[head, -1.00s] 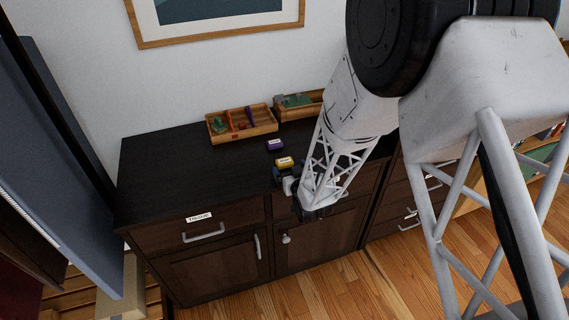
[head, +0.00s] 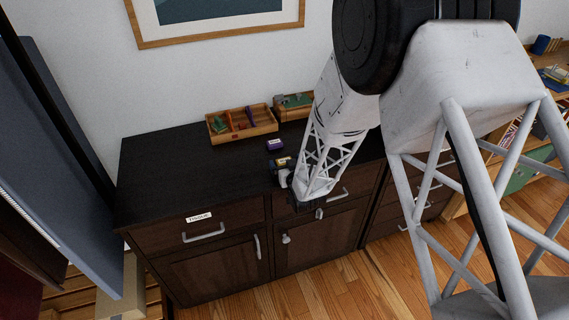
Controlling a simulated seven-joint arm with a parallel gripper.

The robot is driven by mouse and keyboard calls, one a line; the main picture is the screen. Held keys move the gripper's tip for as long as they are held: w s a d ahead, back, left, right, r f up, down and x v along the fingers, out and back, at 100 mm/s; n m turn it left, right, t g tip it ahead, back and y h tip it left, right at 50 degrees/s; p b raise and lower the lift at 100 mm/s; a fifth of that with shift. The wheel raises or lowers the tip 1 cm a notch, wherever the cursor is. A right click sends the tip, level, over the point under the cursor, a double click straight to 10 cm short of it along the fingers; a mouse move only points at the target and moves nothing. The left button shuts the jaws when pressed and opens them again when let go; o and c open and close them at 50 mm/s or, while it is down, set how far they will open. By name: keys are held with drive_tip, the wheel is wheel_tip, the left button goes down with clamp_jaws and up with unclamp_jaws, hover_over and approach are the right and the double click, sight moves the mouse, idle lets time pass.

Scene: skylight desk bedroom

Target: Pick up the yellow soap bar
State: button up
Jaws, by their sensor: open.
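The yellow soap bar (head: 283,161) is a small yellow block with a pale label on top, on the dark cabinet top near its front edge. My gripper (head: 279,166) is open right at the bar, coming from the front right and partly covering it. The view is too small to tell whether the fingers touch the bar or stand around it. A small purple block (head: 275,145) with a pale label lies just behind the yellow bar.
A wooden tray (head: 262,131) with green, red and purple items stands at the back of the dark cabinet (head: 165,165). A second wooden box (head: 296,115) is right of it, partly behind my arm. The cabinet top's left part is clear.

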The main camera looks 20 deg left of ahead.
sight(287, 157)
drive_tip(key=c, duration=1)
drive_tip(key=shift+r, duration=0.2)
drive_tip(key=shift+r, duration=1.35)
drive_tip(key=shift+s+d+r, duration=0.15)
drive_tip(key=shift+s+r, duration=0.1)
drive_tip(key=v, duration=0.5)
drive_tip(key=s+v, duration=0.1)
drive_tip(key=v, duration=0.4)
drive_tip(key=a+f+v, duration=0.1)
drive_tip(key=v, duration=0.4)
drive_tip(key=shift+s, duration=0.35)
drive_tip(key=shift+w, duration=0.1)
